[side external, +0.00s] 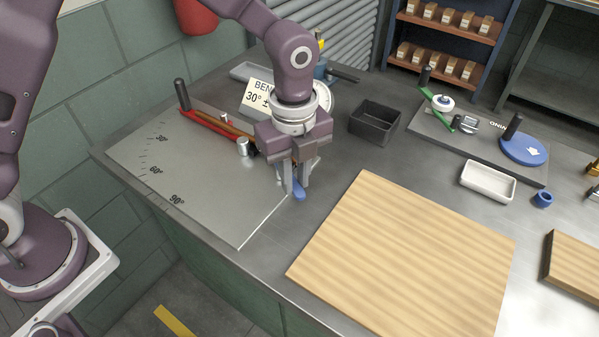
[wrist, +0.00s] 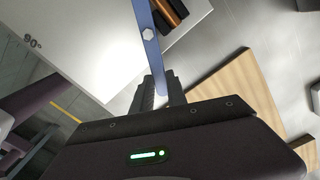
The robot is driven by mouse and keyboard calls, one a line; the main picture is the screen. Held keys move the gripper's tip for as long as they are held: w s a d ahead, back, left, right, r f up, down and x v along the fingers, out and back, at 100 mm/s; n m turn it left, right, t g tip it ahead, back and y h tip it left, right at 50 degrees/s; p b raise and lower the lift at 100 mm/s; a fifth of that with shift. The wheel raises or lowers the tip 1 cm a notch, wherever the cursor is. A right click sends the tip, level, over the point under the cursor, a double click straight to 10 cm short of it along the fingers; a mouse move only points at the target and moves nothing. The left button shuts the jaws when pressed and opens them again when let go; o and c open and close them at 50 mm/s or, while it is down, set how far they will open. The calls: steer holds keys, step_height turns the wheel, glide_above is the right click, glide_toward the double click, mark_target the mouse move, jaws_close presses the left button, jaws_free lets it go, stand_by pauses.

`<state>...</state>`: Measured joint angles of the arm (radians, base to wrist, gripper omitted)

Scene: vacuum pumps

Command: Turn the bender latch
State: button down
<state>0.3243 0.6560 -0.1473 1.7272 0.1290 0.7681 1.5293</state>
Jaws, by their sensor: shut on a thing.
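The bender latch is a blue lever. In the side external view its blue end (side external: 299,192) shows just below my gripper (side external: 296,186), at the right edge of the grey bender plate (side external: 205,200). In the wrist view the latch (wrist: 148,45) is a long blue bar with a pale hex bolt, running down between the fingers of my gripper (wrist: 159,88). The fingers are shut on the latch near its end. My gripper hides the rest of the latch in the side external view. The plate carries angle marks such as 60° and 90°.
A red-edged bar with a black-handled lever (side external: 181,95) lies along the plate's back. A sign (side external: 257,97) stands behind my gripper. A black bin (side external: 374,122) is to the right. A wooden board (side external: 405,255) lies in front right. A winding station (side external: 480,145) is at far right.

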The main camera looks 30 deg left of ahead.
steer(key=m, duration=0.2)
steer(key=s+a+m, duration=0.1)
steer(key=shift+s+a+m, duration=0.15)
steer(key=shift+s+m, duration=0.15)
steer(key=shift+m, duration=0.1)
steer(key=m, duration=0.1)
steer(key=s+a+m, duration=0.1)
steer(key=shift+a+m, duration=0.15)
steer(key=shift+m, duration=0.15)
steer(key=m, duration=0.1)
steer(key=a+m, duration=0.1)
steer(key=m, duration=0.1)
steer(key=shift+s+a, duration=0.3)
steer(key=shift+s+a+m, duration=0.1)
steer(key=shift+a+m, duration=0.25)
steer(key=shift+m, duration=0.4)
steer(key=shift+a+m, duration=0.35)
steer(key=shift+m, duration=0.4)
steer(key=shift+a, duration=0.1)
steer(key=c, duration=1.3)
jaws_free()
step_height(320, 180, up, 7)
steer(key=shift+r, duration=0.1)
